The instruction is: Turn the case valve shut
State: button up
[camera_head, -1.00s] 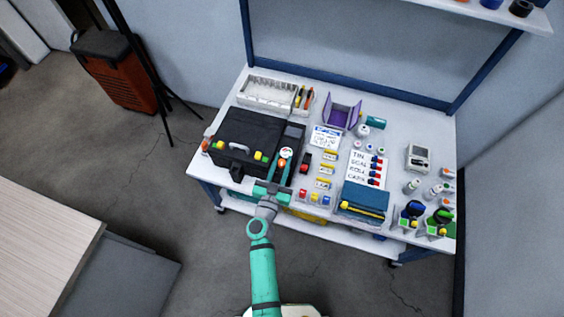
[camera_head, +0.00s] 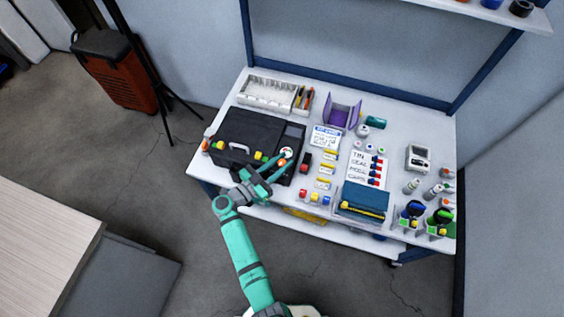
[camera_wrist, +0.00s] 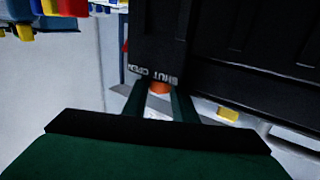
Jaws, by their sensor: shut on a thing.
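The black case (camera_head: 232,133) lies closed at the left end of the workbench. Its valve is a small orange knob (camera_head: 281,162) at the right part of the case's front, just below a round white gauge (camera_head: 287,152). In the wrist view the orange valve (camera_wrist: 159,88) sits between my fingertips, beside white SHUT and OPEN lettering on the case (camera_wrist: 160,40). My gripper (camera_head: 284,164) is shut on the valve, with its fingers slanting up to the right. The fingers partly hide the valve, so I cannot tell its exact setting.
A red-and-black rocker-like part (camera_head: 305,162) and yellow-marked labels (camera_head: 325,169) stand close to the right of the case. A blue case (camera_head: 362,200) and green-topped and blue-topped fixtures (camera_head: 442,216) are further right.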

jog(key=shift+w+r+m+g+h, duration=0.1)
jog(key=shift+m+g+h, duration=0.5)
jog(key=shift+g, duration=0.1)
jog(key=o, duration=1)
jog(key=shift+o, duration=0.2)
jog(key=v, duration=1.1)
jog(key=shift+w, duration=0.1)
